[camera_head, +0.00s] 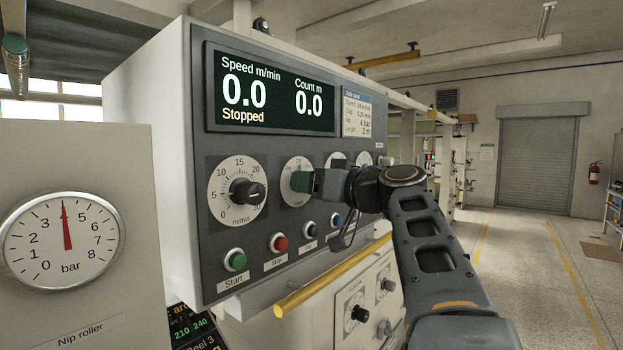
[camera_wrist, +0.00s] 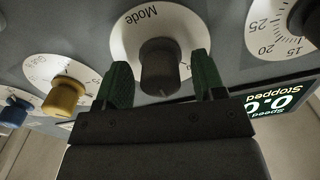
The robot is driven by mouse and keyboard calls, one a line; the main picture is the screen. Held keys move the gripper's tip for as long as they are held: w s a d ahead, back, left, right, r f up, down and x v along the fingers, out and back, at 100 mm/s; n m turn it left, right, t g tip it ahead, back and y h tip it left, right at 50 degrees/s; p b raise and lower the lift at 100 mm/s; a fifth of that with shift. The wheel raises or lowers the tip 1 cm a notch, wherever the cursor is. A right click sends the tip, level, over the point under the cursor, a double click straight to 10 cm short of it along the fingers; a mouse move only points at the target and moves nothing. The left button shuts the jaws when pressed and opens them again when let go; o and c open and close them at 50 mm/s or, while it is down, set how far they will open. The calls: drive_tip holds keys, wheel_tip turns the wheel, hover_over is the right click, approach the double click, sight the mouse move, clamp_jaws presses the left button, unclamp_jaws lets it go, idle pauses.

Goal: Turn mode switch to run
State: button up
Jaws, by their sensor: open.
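The mode switch is a dark knob (camera_wrist: 160,68) on a round white dial marked "Mode" (camera_wrist: 125,42). In the wrist view, which is upside down, the knob stands between the two green fingers of my gripper (camera_wrist: 164,84). The fingers are open, with a gap on both sides of the knob. In the head view my gripper (camera_head: 300,182) reaches in front of the mode dial (camera_head: 291,198) and hides the knob and most of its markings. The switch's setting cannot be read. The display (camera_head: 270,92) reads "Stopped", speed 0.0 and count 0.0.
A speed knob (camera_head: 247,192) sits left of the mode dial. Below are a green start button (camera_head: 235,260), a red stop button (camera_head: 279,242) and other buttons. A yellow knob (camera_wrist: 63,97) is close beside my fingers. A yellow bar (camera_head: 325,279) runs below the panel.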

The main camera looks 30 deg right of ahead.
drive_tip(key=shift+w+a, duration=0.1)
drive_tip(key=shift+w, duration=0.15)
drive_tip(key=c, duration=0.9)
